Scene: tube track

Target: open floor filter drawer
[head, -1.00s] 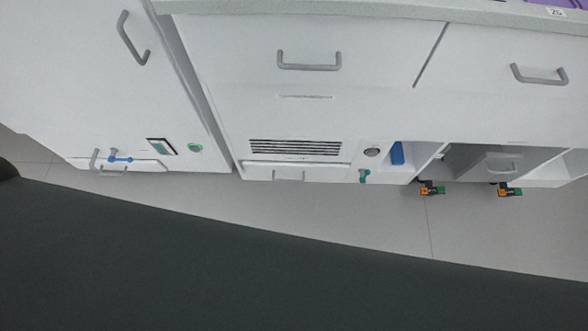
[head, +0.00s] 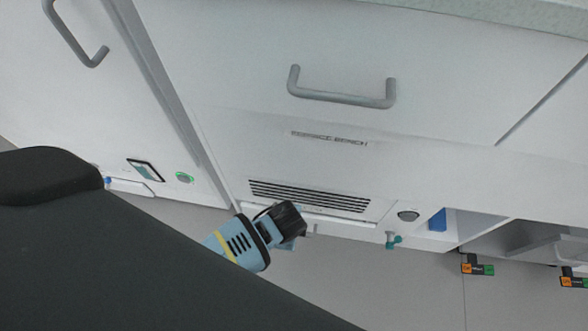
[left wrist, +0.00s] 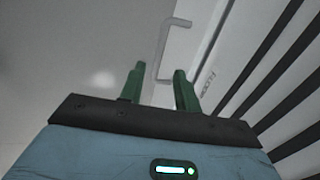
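The floor filter drawer is a low white front (head: 345,224) just under the black vent slats in the head view. In the left wrist view its white face carries lettering that starts "FLOO" (left wrist: 209,80), and its grey bar handle (left wrist: 163,48) stands ahead of my fingers. My left gripper (head: 288,222) is low in front of the drawer in the head view and hides most of the handle. In the left wrist view the two green fingers of my left gripper (left wrist: 158,69) are apart with nothing between them. The handle appears beyond the fingertips. My right gripper is not in view.
Vent slats (head: 310,196) sit above the drawer. A teal valve (head: 393,240) and a round dark knob (head: 408,215) are to its right. A larger drawer handle (head: 340,92) sticks out above. The grey floor (head: 400,290) in front is clear.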

